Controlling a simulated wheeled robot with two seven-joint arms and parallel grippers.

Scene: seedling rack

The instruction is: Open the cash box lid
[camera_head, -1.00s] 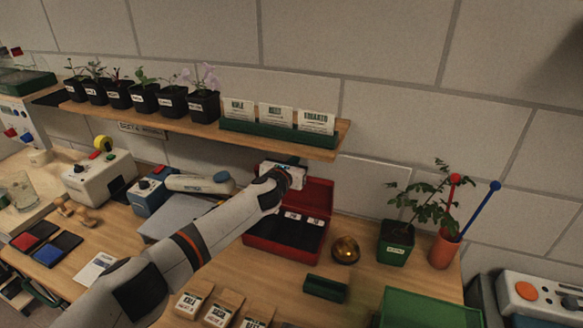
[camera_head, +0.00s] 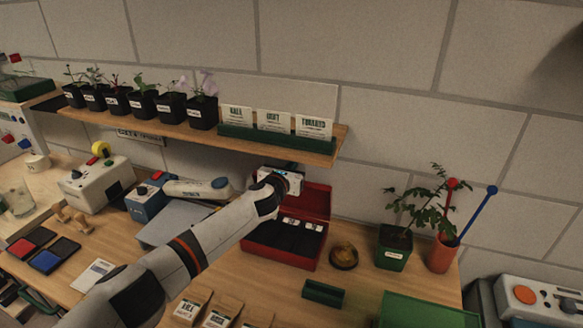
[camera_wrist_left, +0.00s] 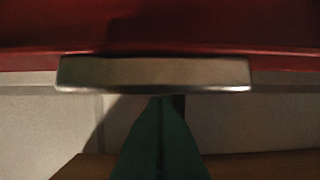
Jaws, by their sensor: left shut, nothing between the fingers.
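The red cash box (camera_head: 256,234) stands on the bench in the head view, with its dark inside and several white-labelled compartments showing. Its lid (camera_head: 312,201) is raised and stands up at the back. My left gripper (camera_head: 287,166) is at the upper left of the lid, its fingers mostly hidden behind the wrist. In the left wrist view the shut, empty green fingers (camera_wrist_left: 161,115) point up at a grey metal strip (camera_wrist_left: 153,74) on the edge of the red lid. Whether they touch it I cannot tell. My right gripper is not in view.
A wooden shelf (camera_head: 180,130) with seedling pots and seed packets hangs just above my gripper. Several seed packets lie in front.

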